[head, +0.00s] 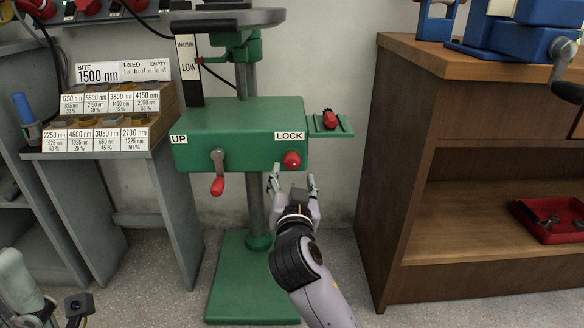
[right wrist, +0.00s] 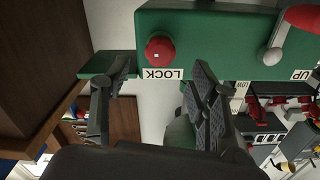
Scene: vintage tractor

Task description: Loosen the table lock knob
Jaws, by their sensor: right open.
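The red lock knob (head: 292,159) sits on the front of the green table housing (head: 225,130), below the LOCK label. In the right wrist view the knob (right wrist: 160,50) shows beyond and between my open fingers. My right gripper (head: 292,178) is open and empty, just below and in front of the knob, its fingertips apart from it. In the right wrist view my right gripper (right wrist: 160,85) has one finger on each side of the picture's middle. My left gripper is not clearly in view; part of my left arm shows at the lower left of the head view.
A crank with a red handle (head: 217,172) hangs left of the knob, under the UP label. A small green shelf (head: 342,125) holding a red item juts out at the right. A wooden bench (head: 400,170) stands right. A grey bit stand (head: 150,185) stands left.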

